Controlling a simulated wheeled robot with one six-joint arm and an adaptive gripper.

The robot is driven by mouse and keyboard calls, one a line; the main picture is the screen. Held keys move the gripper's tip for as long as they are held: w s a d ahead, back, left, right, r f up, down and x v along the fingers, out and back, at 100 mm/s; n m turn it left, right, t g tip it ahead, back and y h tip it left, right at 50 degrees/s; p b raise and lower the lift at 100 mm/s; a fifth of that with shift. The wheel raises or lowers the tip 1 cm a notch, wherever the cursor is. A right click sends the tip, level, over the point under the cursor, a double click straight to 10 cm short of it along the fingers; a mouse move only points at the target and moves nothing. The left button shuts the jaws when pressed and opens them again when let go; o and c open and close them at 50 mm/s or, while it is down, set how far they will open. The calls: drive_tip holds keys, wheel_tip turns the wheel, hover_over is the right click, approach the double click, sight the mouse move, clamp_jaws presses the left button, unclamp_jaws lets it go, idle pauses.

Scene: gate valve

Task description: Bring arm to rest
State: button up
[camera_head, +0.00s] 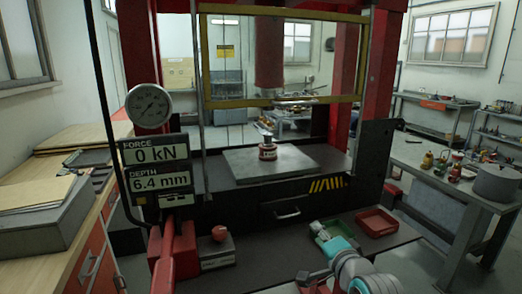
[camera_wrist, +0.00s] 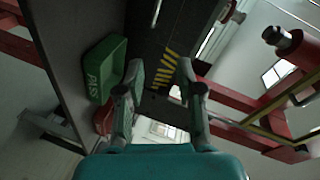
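My arm, with a teal and grey wrist (camera_head: 365,272), reaches in at the lower right of the head view, in front of the press. My gripper (camera_wrist: 161,68) shows in the wrist view with its two grey-green fingers apart and nothing between them. In the head view its fingers are hard to make out against the green tray. The gripper is out in front of the press, near the trays and apart from the press bed. A small red part (camera_head: 267,150) stands upright on the grey press plate (camera_head: 240,168), beneath the raised ram (camera_head: 270,60).
A green tray (camera_wrist: 103,70) and a red tray (camera_head: 376,222) sit on the front shelf. A red lever (camera_head: 173,250) and a red-knobbed box (camera_head: 217,252) are at left. The panel reads 0 kN (camera_head: 155,153) and 6.4 mm. A bench with a pot (camera_head: 497,183) stands right.

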drive_tip(key=s+d+f+n+h, duration=0.1)
drive_tip(key=s+f+n, duration=0.1)
drive_tip(key=s+f, duration=0.95)
drive_tip(key=s+d+f+n+h, duration=0.1)
drive_tip(key=s+d+f+n, duration=0.1)
drive_tip(key=s+f, duration=1)
drive_tip(key=s+r+n, duration=0.1)
drive_tip(key=s+n, duration=0.2)
drive_tip(key=s, duration=1.2)
drive_tip(key=s+r+n+h, duration=0.1)
drive_tip(key=s+n, duration=0.3)
drive_tip(key=s, duration=1.1)
drive_tip(key=shift+d+r+n, duration=0.25)
drive_tip(key=shift+r+n, duration=0.05)
drive_tip(key=shift+r, duration=0.25)
